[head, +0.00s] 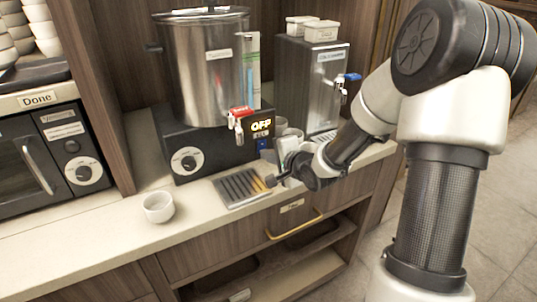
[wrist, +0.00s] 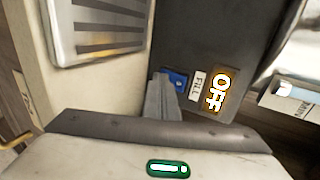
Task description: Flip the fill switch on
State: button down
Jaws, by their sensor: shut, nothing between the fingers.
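The fill switch (wrist: 177,79) is a small blue rocker on the dark front of the urn's base, beside a FILL label (wrist: 199,86). A lit display (wrist: 217,93) next to the label reads OFF; it also shows in the head view (head: 261,125). In the head view the blue switch (head: 263,144) sits below the display. My gripper (wrist: 163,78) is shut and empty, its fingertips just beside the switch in the wrist view and partly overlapping it. I cannot tell whether they touch. In the head view my gripper (head: 270,181) is low in front of the base, above the drip tray's right side.
A steel urn (head: 205,70) with a red-handled tap (head: 239,115) stands on the base. A slatted drip tray (head: 228,196) lies in front. Cups (head: 285,146) and a second dispenser (head: 300,85) are to the right. A white bowl (head: 158,207) sits on the left counter.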

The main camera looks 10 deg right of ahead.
jog(key=shift+r, duration=0.2)
jog(key=shift+r+p, duration=0.75)
jog(key=shift+p, duration=0.3)
